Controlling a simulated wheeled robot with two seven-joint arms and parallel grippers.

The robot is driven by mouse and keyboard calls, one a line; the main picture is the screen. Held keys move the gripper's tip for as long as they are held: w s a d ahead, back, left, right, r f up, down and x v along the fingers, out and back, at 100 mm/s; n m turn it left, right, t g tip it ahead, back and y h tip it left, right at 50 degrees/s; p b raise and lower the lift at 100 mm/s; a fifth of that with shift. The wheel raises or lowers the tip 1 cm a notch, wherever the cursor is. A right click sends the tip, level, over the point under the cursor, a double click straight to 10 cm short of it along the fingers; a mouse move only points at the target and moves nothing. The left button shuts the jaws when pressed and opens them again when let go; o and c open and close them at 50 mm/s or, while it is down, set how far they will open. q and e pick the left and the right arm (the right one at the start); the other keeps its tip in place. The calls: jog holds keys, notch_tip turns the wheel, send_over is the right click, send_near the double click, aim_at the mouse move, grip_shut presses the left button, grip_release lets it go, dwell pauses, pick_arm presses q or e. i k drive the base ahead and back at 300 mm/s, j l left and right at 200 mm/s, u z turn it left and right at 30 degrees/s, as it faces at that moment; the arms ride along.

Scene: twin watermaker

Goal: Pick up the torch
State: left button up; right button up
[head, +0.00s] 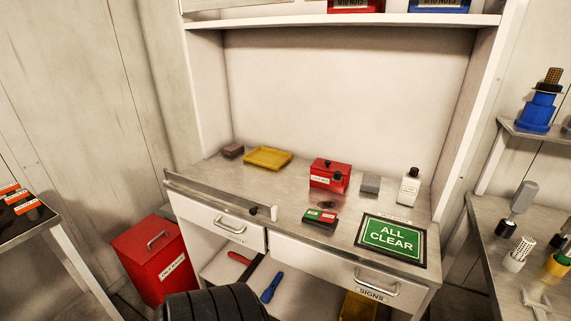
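I cannot pick out the torch for certain. A small dark item (254,210) lies near the front edge of the grey worktop (290,220), with a small white upright piece (274,213) beside it; both are too small to identify. On the lower shelf lie a blue tool (271,287) and a red-handled tool (240,258), partly cut off by the worktop front. Neither of my grippers is in view.
On the worktop are a yellow tray (268,150), red box (330,174), white bottle (410,187), green-and-red block (320,217) and ALL CLEAR sign (391,237). A red bin (150,260) stands left. A black ribbed shape (212,305) fills the bottom edge.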

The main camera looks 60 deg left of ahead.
aim_at(266, 297)
jog(key=k+j+u, duration=0.15)
jog(key=u, duration=0.3)
jog(key=k+j+u, duration=0.2)
jog(key=u, duration=0.2)
jog(key=k+j+u, duration=0.15)
jog(key=u, duration=0.75)
